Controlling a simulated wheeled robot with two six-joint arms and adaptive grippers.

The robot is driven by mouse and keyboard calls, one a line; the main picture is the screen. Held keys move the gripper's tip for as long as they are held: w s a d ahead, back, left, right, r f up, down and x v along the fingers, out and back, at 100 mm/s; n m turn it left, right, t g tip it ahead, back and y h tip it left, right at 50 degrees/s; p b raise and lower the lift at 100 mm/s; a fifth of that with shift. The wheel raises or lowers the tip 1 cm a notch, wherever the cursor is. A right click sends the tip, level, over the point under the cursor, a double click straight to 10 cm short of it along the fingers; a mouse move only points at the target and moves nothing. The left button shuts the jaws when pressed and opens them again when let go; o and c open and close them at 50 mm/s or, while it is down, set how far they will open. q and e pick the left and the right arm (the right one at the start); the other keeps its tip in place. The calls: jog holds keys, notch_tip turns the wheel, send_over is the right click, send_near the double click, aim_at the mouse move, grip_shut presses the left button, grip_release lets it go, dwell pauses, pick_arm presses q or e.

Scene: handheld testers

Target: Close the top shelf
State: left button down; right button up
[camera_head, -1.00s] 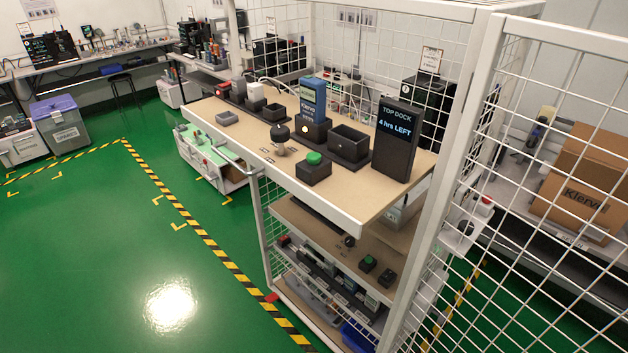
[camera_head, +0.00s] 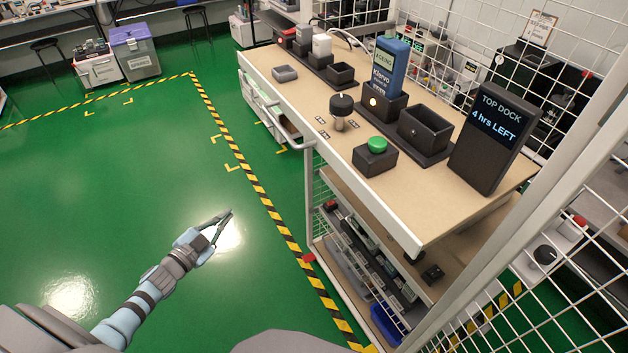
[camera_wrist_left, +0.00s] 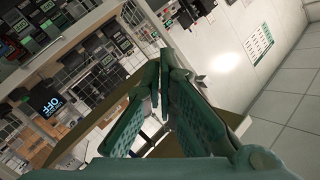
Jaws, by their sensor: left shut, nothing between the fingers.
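The top shelf (camera_head: 405,205) is a light wooden board with a white front rim, pulled out from the mesh rack. My left gripper (camera_head: 226,213) is over the green floor, left of the shelf and apart from the handle. Its slim fingers are shut with nothing between them. In the left wrist view the same gripper (camera_wrist_left: 163,58) shows its fingertips together. My right gripper is not in view.
On the shelf are a black dock with a screen (camera_head: 493,138), a green-button box (camera_head: 375,157), a blue tester (camera_head: 389,68) and several bins. A lower shelf (camera_head: 375,225) holds small devices. White mesh walls (camera_head: 575,200) stand at right.

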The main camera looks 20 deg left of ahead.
pick_arm(q)
jog(key=d+r+m+g+h, duration=0.1)
jog(key=d+r+m+h, duration=0.2)
jog(key=r+m+h, duration=0.35)
jog(key=d+r+m+g+h, duration=0.1)
jog(key=d+r+m+h, duration=0.25)
jog(key=r, duration=0.55)
jog(key=d+r+m+g+h, duration=0.1)
jog(key=d+r+m+h, duration=0.1)
jog(key=r+m+h, duration=0.45)
jog(key=s+d+r+m+g, duration=0.75)
jog(key=s+m+g, duration=0.25)
jog(key=g, duration=0.2)
jog(key=w+d+p, duration=0.3)
jog(key=w+d, duration=0.1)
jog(key=d, duration=0.7)
jog(key=shift+d+r, duration=0.3)
jog(key=shift+r, duration=0.05)
jog(key=shift+s+y, duration=0.1)
jog(key=shift+y, duration=0.15)
